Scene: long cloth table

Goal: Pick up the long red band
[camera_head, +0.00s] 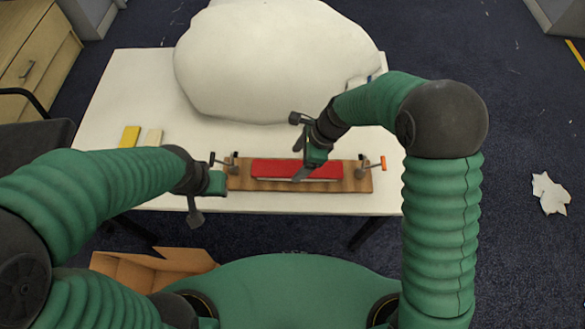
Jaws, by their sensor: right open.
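The long red band (265,168) lies flat along a wooden board (240,184) on the white table, running left to right. My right gripper (302,158) is open over the band, right of its middle. One finger hangs in front of the band and hides a small part of it; whether it touches cannot be told. My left gripper (205,190) is by the board's left end, left of the band and apart from it. Its jaw opening is not clear.
Clamps stand at both board ends, the right one with an orange handle (383,163). A big white rounded mass (270,60) fills the table's back. Yellow (130,136) and cream (153,137) blocks lie left. An open cardboard box (150,268) is below the front edge.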

